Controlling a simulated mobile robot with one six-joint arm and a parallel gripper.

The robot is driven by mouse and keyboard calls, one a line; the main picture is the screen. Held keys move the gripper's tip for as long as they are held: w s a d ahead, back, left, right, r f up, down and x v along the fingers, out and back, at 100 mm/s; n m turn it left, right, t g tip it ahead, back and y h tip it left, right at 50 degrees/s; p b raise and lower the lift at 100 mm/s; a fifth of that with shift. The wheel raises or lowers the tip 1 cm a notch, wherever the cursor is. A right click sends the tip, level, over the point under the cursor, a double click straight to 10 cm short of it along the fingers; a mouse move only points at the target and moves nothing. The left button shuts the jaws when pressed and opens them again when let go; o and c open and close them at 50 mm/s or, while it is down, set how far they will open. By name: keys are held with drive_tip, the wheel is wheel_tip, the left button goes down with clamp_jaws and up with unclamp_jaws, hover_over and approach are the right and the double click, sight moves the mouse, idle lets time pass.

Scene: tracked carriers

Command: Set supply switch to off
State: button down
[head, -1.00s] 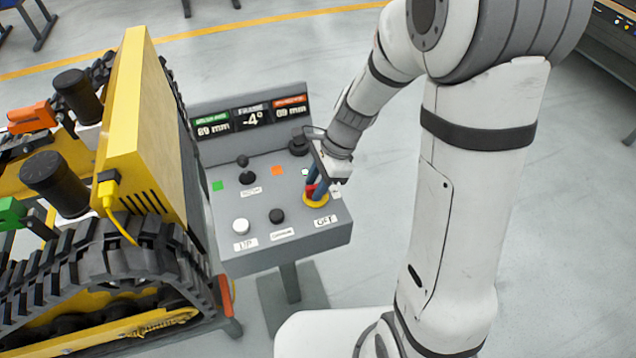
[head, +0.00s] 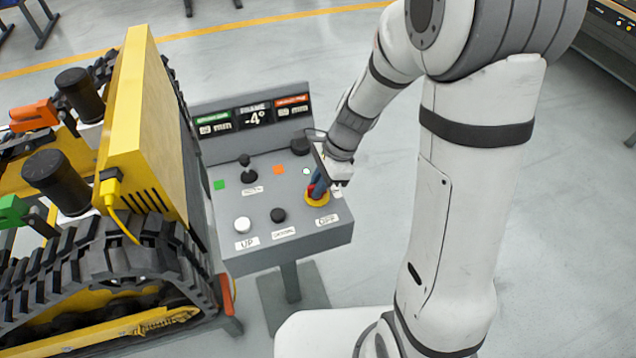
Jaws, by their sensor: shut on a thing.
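The grey control console (head: 235,262) stands in the middle of the head view. At its front right is a red knob (head: 311,190) on a yellow ring (head: 318,203), above a label reading OFF (head: 328,220). My gripper (head: 317,188) reaches down from the upper right, with its blue fingers shut on the red knob. The fingers hide most of the knob, so its turned position cannot be told. I see no readable label naming the supply switch.
The console also carries a white button (head: 242,225), a black button (head: 278,215), a black joystick (head: 246,170) and a display (head: 253,118) reading -4°. A yellow tracked carrier (head: 150,140) stands close on the left. Open floor lies behind the console.

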drive_tip(key=shift+n, duration=0.3)
drive_tip(key=n, duration=0.1)
drive_tip(key=n+g, duration=0.1)
drive_tip(key=n, duration=0.1)
drive_tip(key=shift+a+n+g+h, duration=0.1)
drive_tip(key=shift+n+g+h, duration=0.2)
drive_tip(key=n+g+h, duration=0.1)
drive_tip(key=n, duration=0.3)
drive_tip(key=shift+w+n+p, duration=0.1)
drive_tip(key=shift+n+p, duration=0.2)
drive_tip(key=shift+p, duration=0.05)
drive_tip(key=n+h, duration=0.2)
drive_tip(key=n, duration=0.2)
drive_tip(key=shift+g, duration=0.4)
drive_tip(key=shift+n+h, duration=0.9)
drive_tip(key=shift+n, duration=1.6)
drive_tip(key=c, duration=1.5)
unclamp_jaws()
